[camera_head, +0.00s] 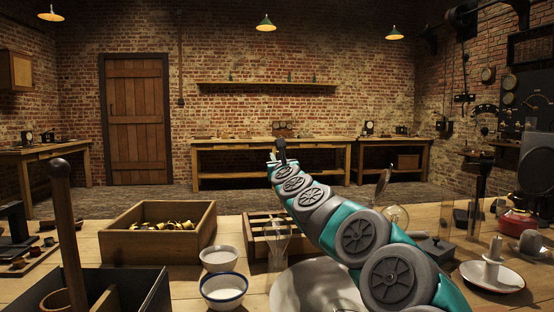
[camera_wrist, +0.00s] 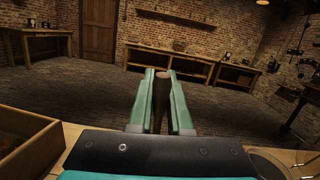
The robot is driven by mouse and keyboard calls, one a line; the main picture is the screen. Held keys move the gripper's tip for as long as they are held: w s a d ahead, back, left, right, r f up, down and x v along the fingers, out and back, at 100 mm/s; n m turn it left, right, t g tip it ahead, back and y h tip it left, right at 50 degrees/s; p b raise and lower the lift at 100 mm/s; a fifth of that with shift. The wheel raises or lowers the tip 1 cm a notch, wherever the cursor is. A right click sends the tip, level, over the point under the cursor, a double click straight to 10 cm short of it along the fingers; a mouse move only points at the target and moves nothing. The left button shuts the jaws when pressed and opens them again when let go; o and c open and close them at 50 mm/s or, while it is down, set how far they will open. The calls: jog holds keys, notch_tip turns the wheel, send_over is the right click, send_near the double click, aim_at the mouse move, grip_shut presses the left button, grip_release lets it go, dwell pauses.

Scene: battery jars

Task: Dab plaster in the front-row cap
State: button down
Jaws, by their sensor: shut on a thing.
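My gripper (camera_head: 281,165) is raised at the far end of my arm, above the table's far edge. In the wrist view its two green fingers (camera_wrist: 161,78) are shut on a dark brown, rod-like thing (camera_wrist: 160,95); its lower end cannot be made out. A blue-rimmed white bowl (camera_head: 224,304) with white stuff in it, perhaps plaster, stands at the front middle. A plain white bowl (camera_head: 220,268) stands behind it. A wooden box (camera_head: 132,247) at left holds several small brass-coloured pieces. I cannot tell which piece is the front-row cap.
A divided wooden tray (camera_head: 262,250) lies behind a clear glass vessel (camera_head: 278,240), partly hidden by my arm. A dark box (camera_head: 140,293) with an upright wooden handle (camera_head: 62,210) is at front left. A white enamel dish with a candle (camera_head: 493,278) and a red pot (camera_head: 518,222) stand right.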

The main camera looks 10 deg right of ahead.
jog(key=shift+f+b, duration=0.8)
jog(key=shift+f, duration=0.05)
jog(key=shift+f+b, duration=0.5)
jog(key=shift+f, duration=0.25)
jog(key=shift+a+f, duration=0.1)
jog(key=shift+a, duration=0.1)
jog(key=shift+d+r, duration=0.1)
jog(key=shift+r, duration=0.1)
dwell(0.7)
notch_tip(320, 180, up, 8)
jog(key=p, duration=0.5)
jog(key=shift+d+p, duration=0.15)
jog(key=shift+p, duration=0.25)
dwell(0.4)
dwell(0.9)
